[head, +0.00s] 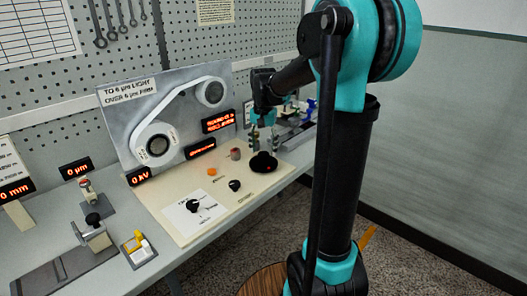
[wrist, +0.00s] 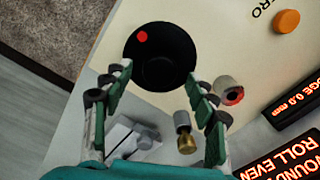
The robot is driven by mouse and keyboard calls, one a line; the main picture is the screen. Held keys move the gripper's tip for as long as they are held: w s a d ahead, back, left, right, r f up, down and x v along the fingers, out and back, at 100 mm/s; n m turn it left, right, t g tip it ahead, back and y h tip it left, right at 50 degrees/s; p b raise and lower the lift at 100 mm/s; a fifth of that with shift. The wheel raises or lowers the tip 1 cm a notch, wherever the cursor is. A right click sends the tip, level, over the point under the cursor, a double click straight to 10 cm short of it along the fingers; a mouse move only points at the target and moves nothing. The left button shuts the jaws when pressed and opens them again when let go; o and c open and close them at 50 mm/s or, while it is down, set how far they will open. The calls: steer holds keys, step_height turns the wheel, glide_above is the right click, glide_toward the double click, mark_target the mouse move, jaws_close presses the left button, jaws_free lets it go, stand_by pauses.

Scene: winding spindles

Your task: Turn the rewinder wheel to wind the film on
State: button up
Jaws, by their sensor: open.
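The rewinder wheel, as I take it, is a black round disc (head: 263,163) at the right end of the cream panel in the head view. It fills the upper middle of the wrist view (wrist: 160,58), with a red dot near its upper left rim. My gripper (head: 262,140) is above the wheel. In the wrist view its two green-padded fingers (wrist: 160,88) are spread apart with the wheel beyond their tips; contact cannot be told. The film (head: 178,101) runs between a large white roll (head: 157,144) and a smaller roll (head: 210,93) on the grey upright board.
A grey knob with a red top (wrist: 229,92) stands close right of the wheel. A grey-and-brass part (wrist: 185,132) shows between the fingers. An orange button (head: 211,171), black knobs (head: 234,185) and lit displays (head: 200,149) are nearby. Floor lies beyond the bench's front edge.

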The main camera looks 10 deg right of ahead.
step_height(320, 180, up, 11)
steer(key=shift+f, duration=0.15)
stand_by(1.4)
step_height(320, 180, up, 5)
steer(key=n, duration=0.7)
glide_above(264, 154)
step_height(264, 154, down, 17)
steer(key=shift+w+f, duration=0.1)
steer(key=c, duration=1.2)
